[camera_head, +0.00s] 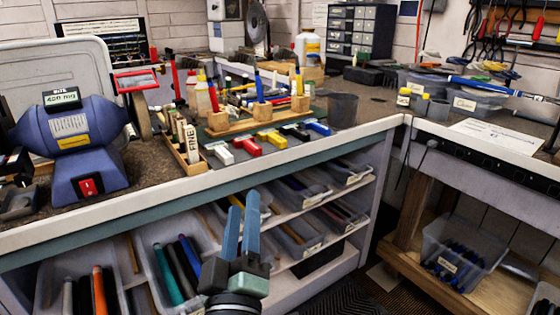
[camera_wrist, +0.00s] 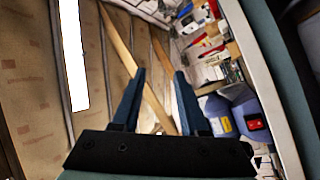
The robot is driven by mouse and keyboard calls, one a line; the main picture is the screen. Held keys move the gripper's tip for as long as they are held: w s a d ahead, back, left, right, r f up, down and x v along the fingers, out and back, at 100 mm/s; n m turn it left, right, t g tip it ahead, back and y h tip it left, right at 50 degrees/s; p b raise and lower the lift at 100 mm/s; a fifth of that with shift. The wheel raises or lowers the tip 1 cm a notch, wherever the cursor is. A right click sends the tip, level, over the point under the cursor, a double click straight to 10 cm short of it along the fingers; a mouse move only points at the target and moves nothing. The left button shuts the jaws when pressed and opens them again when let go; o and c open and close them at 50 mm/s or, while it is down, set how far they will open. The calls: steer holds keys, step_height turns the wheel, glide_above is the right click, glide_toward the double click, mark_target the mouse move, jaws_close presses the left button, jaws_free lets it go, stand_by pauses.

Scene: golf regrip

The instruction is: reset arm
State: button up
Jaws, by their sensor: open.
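My gripper (camera_head: 242,222) is in front of the workbench in the head view, its two blue fingers pointing up before the open shelves. The fingers stand apart with nothing between them. In the wrist view my gripper (camera_wrist: 160,100) also shows open and empty, with the scene turned on its side. My gripper appears below the level of the bench top (camera_head: 225,178) and touches nothing that I can see.
A blue bench grinder (camera_head: 75,140) stands at the left of the bench; it also shows in the wrist view (camera_wrist: 240,115). Wooden holders with tools (camera_head: 260,112) stand mid-bench. Bins with grips (camera_head: 180,265) fill the shelves below. A clear bin (camera_head: 460,255) sits on the lower right shelf.

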steer(key=s+d+r+m+t, duration=0.25)
steer(key=s+r, duration=0.25)
steer(key=r, duration=0.5)
steer(key=s+d+r+m+t, duration=0.15)
steer(key=s+r+m, duration=0.25)
steer(key=r, duration=0.7)
steer(key=s+d+r+m+t, duration=0.25)
steer(key=s+r+m, duration=0.2)
steer(key=r, duration=0.55)
step_height(320, 180, up, 18)
steer(key=a+n+p, duration=0.1)
steer(key=p, duration=1.8)
steer(key=shift+w, duration=0.4)
steer(key=shift+a, duration=0.15)
